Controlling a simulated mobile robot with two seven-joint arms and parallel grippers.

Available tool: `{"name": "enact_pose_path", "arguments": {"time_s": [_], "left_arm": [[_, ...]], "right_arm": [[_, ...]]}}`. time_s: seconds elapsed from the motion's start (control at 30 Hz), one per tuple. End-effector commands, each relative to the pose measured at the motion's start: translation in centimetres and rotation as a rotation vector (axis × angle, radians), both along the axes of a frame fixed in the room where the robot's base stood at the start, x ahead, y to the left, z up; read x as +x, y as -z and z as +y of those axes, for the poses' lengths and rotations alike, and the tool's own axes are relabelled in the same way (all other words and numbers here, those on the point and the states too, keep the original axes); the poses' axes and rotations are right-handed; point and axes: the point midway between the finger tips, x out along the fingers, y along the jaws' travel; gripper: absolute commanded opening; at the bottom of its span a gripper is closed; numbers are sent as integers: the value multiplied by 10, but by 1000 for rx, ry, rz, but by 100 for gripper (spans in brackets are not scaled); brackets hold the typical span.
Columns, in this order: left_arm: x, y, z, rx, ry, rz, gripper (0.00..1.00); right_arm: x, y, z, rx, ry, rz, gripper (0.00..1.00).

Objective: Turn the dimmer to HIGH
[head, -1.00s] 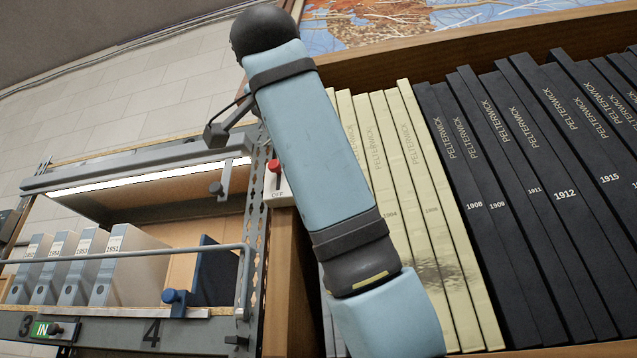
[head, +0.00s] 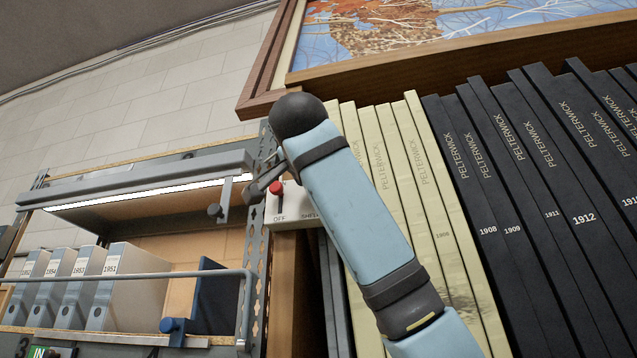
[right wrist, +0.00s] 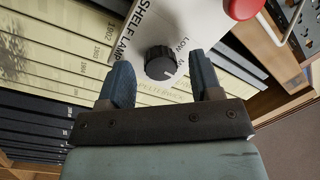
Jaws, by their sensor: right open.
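The dimmer is a black round knob (right wrist: 159,62) on a white panel (right wrist: 185,20) lettered SHELF LAMP, with LOW beside the knob, in the right wrist view. A small white mark shows on the knob; the HIGH label cannot be made out. My right gripper (right wrist: 158,66) is open, its two blue-grey fingers on either side of the knob with gaps visible. In the head view the panel (head: 291,208) is partly covered by my right arm, and the knob is hidden. My left gripper is not in view.
A red switch (head: 276,188) marked OFF sits on the same panel, close to the gripper. Cream volumes (head: 440,200) and black volumes (head: 560,200) stand right of it. A metal rack (head: 250,240) with grey files (head: 90,290) and a lit lamp (head: 150,195) is left.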

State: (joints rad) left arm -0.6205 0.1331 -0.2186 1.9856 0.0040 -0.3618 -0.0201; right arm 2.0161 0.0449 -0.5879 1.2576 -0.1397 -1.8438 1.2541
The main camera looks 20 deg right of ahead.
Motion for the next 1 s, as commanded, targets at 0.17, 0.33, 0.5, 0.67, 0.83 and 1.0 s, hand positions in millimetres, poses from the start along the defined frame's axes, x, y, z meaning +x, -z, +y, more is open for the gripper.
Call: {"name": "enact_pose_path", "arguments": {"time_s": [0.17,0.33,0.5,0.67,0.83,1.0], "left_arm": [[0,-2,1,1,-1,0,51],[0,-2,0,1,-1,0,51],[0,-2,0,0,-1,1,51],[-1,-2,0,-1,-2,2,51],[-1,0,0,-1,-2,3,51],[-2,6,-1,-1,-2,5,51]], "right_arm": [[7,0,-4,1,1,0,59],[7,1,-4,1,1,0,59],[7,0,-4,0,1,1,31],[7,0,-4,0,0,0,10],[7,1,-3,9,-1,-6,10],[7,3,-3,53,-2,-34,10]]}}
